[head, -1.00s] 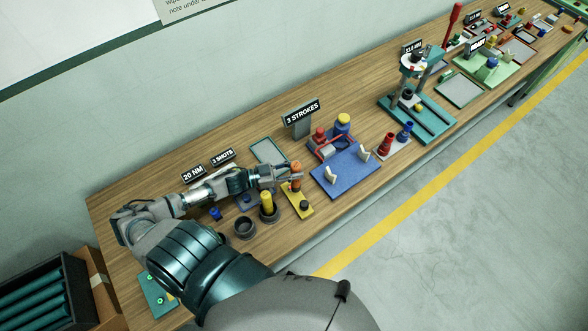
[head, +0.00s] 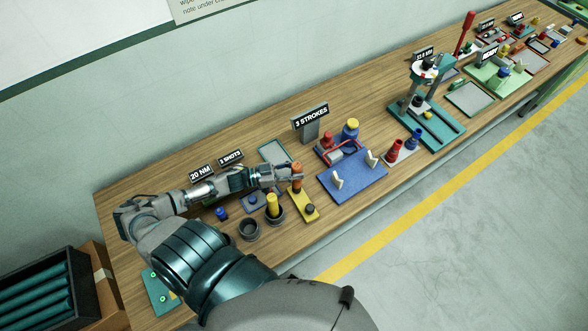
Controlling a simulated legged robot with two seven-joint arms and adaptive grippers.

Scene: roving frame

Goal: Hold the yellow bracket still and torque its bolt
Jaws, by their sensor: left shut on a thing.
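The yellow bracket (head: 303,203) lies on the wooden bench, with a dark bolt head (head: 310,209) at its near end. An upright orange post (head: 297,168) stands at its far end. My left gripper (head: 293,174) reaches in from the left and is shut on this post, just above the bracket's plate. The fingertips are small and partly hidden by the post. My right gripper is out of view.
Left of the bracket stand a dark cup with a yellow tool (head: 272,203) and an empty dark cup (head: 249,228). A blue fixture plate (head: 352,184) lies close on the right. A teal press (head: 433,126) stands farther along the bench (head: 265,133).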

